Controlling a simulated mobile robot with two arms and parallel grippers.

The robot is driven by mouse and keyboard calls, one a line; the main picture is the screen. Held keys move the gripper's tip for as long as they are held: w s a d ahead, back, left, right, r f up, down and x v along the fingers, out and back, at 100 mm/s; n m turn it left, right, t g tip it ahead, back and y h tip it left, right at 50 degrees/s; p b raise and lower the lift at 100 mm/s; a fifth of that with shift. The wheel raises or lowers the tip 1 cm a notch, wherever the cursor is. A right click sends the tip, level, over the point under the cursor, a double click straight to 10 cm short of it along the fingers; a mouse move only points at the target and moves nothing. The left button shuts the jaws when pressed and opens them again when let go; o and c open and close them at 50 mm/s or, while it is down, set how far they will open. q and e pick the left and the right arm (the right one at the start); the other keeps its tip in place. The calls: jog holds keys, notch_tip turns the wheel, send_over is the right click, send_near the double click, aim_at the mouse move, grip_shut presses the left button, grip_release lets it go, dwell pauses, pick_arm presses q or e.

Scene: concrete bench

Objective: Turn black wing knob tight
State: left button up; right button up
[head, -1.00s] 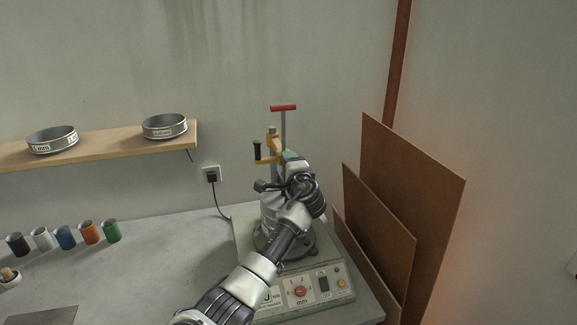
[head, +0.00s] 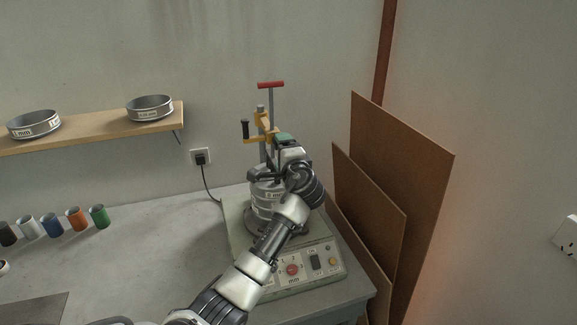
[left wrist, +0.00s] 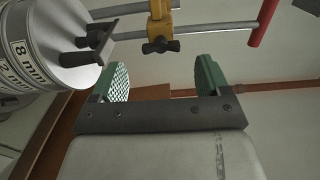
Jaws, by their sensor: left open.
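In the left wrist view, a black wing knob (left wrist: 160,46) sits on a yellow clamp (left wrist: 157,31) that grips a metal rod. It lies just beyond the fingertips of my left gripper (left wrist: 163,78), roughly in line with the gap between them. The green-padded fingers are wide apart and empty, not touching the knob. In the head view, my left gripper (head: 287,140) is beside the shaker's posts, by the yellow clamp (head: 262,125), and my arm hides part of the machine. My right gripper is not in view.
Sieves labelled 8 mm (left wrist: 38,50) and a black-handled lever (left wrist: 92,38) are close to the left finger in the wrist view. The shaker base (head: 300,287) has a control panel. Brown boards (head: 400,170) lean at right.

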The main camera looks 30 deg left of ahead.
pick_arm(q)
jog(key=b+v, duration=0.1)
jog(key=v, duration=0.5)
jog(key=shift+b, duration=0.3)
